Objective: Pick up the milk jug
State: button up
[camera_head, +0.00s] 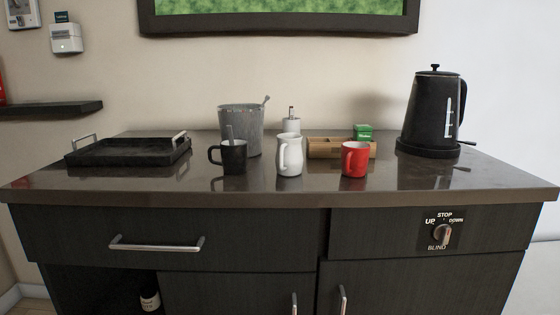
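The milk jug (290,156) is white, with a handle on its left side. It stands upright near the middle of the dark countertop, between a black mug (235,158) on its left and a red mug (355,160) on its right. A white bottle or dispenser (291,125) stands behind it, partly hidden by the jug. My gripper is not in view.
The glossy counter (130,187) also holds a black tray (125,152) with metal handles, a grey bucket (240,122), a wooden box (325,148) with a green packet, and a black kettle (430,110). The front strip is clear. Drawer handles (157,246) stick out below.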

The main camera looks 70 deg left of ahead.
aim_at(289, 158)
jog(key=u, duration=2.25)
